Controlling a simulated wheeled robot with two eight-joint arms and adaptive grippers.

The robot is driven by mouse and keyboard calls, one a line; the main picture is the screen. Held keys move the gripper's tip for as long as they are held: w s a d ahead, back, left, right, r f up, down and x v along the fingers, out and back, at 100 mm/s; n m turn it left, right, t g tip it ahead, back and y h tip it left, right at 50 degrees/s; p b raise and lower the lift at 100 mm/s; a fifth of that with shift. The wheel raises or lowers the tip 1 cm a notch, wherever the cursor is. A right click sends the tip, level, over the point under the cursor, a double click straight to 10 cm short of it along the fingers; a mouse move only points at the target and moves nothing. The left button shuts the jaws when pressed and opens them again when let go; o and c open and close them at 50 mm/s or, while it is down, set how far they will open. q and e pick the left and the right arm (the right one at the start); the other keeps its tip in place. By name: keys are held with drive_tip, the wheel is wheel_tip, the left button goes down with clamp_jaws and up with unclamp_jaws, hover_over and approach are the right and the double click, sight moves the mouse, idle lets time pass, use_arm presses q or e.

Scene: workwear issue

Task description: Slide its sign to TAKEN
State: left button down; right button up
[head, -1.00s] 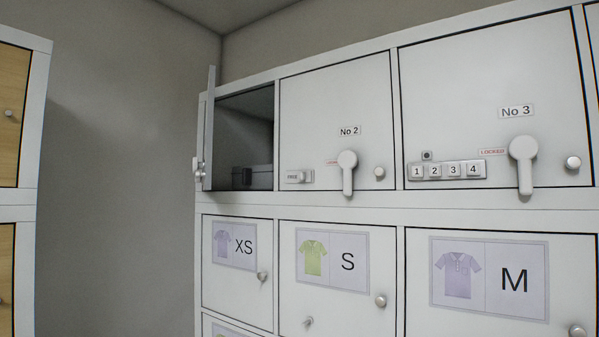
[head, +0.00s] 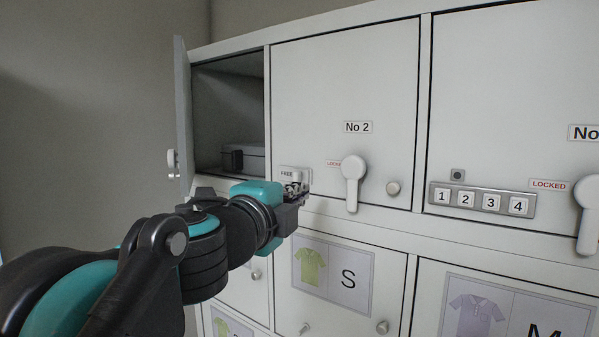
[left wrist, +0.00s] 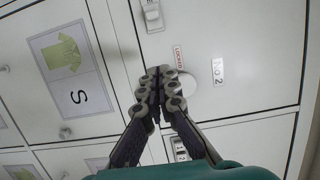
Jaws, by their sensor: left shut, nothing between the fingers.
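The sliding sign (head: 287,173) sits low on the left of the white No 2 locker door (head: 345,80) and reads FREE. My left gripper (head: 298,190) is in front of its right end and hides part of it. In the left wrist view the sign (left wrist: 152,16) with its small pale knob shows beyond the fingertips. The left gripper (left wrist: 160,73) is shut there with nothing between its fingers, and a gap shows between the tips and the sign. Whether they touch in the head view I cannot tell. My right gripper is not in view.
The open locker (head: 225,110) at left holds a grey box (head: 248,158). A keypad (head: 482,200) is on the No 3 door.

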use_arm(q)
drive_tip(key=shift+s+a, duration=0.1)
drive_tip(key=shift+s, duration=0.05)
drive_tip(key=p, duration=0.3)
approach(307, 177)
drive_tip(key=w+d, duration=0.1)
drive_tip(key=d, duration=0.1)
drive_tip(key=w+d, duration=0.3)
drive_tip(key=shift+d, duration=0.3)
drive_tip(key=shift+w+a, duration=0.35)
drive_tip(key=shift+a, duration=0.2)
drive_tip(key=shift+w+a, duration=0.4)
drive_tip(key=shift+a, duration=0.15)
drive_tip(key=shift+w+a, duration=0.1)
drive_tip(key=shift+a, duration=0.55)
drive_tip(key=shift+d, duration=0.1)
drive_tip(key=shift+w+d, duration=0.1)
drive_tip(key=w+a, duration=0.1)
drive_tip(key=a, duration=0.1)
drive_tip(key=w+a+p, duration=0.1)
drive_tip(key=a, duration=0.1)
drive_tip(key=shift+w, duration=0.4)
drive_tip(key=shift+s+d, duration=0.15)
